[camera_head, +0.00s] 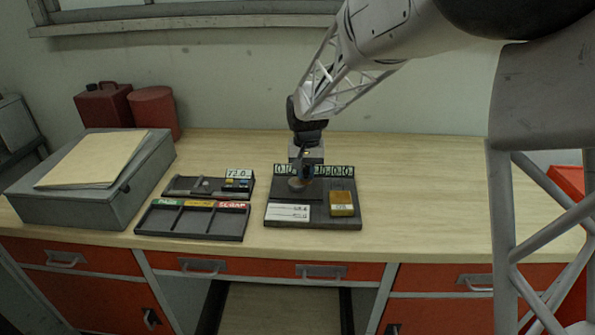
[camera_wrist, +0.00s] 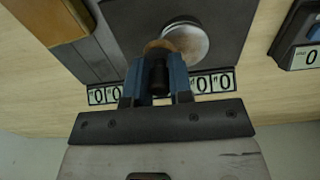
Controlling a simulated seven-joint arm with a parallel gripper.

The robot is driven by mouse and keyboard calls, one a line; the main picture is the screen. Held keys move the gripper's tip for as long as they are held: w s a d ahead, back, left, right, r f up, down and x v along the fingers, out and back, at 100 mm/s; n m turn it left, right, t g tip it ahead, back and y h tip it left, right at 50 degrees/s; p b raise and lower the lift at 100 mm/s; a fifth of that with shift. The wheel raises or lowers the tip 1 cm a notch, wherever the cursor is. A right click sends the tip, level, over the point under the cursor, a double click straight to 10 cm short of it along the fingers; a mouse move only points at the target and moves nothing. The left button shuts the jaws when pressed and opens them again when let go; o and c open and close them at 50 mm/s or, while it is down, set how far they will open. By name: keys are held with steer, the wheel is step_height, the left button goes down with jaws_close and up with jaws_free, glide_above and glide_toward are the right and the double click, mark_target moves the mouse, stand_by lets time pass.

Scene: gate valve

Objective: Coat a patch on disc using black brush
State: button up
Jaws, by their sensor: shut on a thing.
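The disc, round and pale grey (camera_wrist: 190,40), sits on a dark grey plate (camera_wrist: 228,20) in the wrist view. In the head view the disc (camera_head: 296,185) shows small, just below my gripper (camera_head: 307,172). In the wrist view my gripper (camera_wrist: 156,62) has its blue fingers shut on the black brush (camera_wrist: 158,76). The brush's brownish tip (camera_wrist: 157,46) overlaps the disc's edge in that view. I cannot tell whether it touches the disc. My fingers hide part of the brush.
On the plate's right stands a yellow-brown block (camera_head: 342,204); a white card (camera_head: 289,212) lies at left. Left are a compartment tray (camera_head: 192,237) with coloured labels and a smaller tray (camera_head: 180,192). A grey case (camera_head: 85,195) stands far left. The table's right (camera_head: 430,200) is clear.

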mark_target(308, 167)
steer(key=shift+d+r, duration=0.15)
steer(key=shift+d, duration=0.1)
steer(key=shift+r, duration=3.85)
steer(key=s+d+f, duration=0.1)
steer(key=s+d, duration=0.3)
steer(key=s+d+f+m, duration=0.1)
steer(key=s+d+f, duration=0.1)
steer(key=s+d, duration=0.2)
steer(key=s+d+f+m, duration=0.1)
steer(key=s+d+f, duration=0.1)
steer(key=s+d, duration=0.2)
steer(key=shift+s+d+f, duration=0.1)
steer(key=shift+s+f, duration=0.05)
steer(key=shift+s, duration=0.1)
steer(key=w, duration=0.5)
steer(key=w+a+f, duration=0.1)
steer(key=w, duration=0.4)
steer(key=w+a, duration=0.1)
steer(key=w, duration=0.5)
steer(key=shift+f, duration=0.25)
steer(key=shift+f, duration=1.75)
